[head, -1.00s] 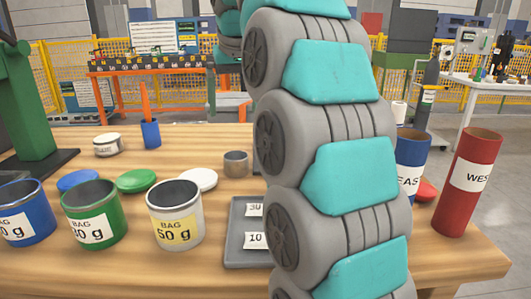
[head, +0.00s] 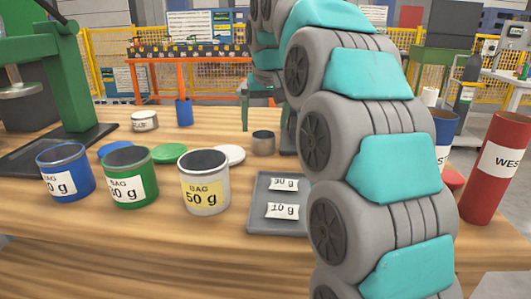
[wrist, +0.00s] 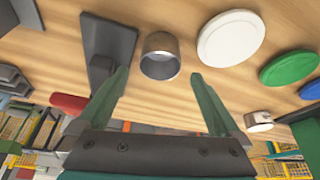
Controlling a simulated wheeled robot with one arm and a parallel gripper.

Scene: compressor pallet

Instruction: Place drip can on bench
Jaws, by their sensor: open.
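A small grey metal can, which I take to be the drip can (head: 263,142), stands upright on the wooden bench (head: 130,237), behind the grey tray and right of the white lid. In the wrist view the can (wrist: 160,55) shows near the middle top, with its dark opening visible. My gripper (wrist: 159,76) is open. Its two green fingers are spread to either side of the can's line, with nothing held between them. I cannot tell whether the fingertips are level with the can. In the head view my arm hides part of the bench and most of the gripper.
Blue (head: 65,172), green (head: 130,178) and white (head: 204,182) labelled cans stand left of the grey tray (head: 262,219). White (head: 230,155) and green (head: 168,154) lids lie behind them. A red cylinder (head: 497,170) stands at right. The bench front is clear.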

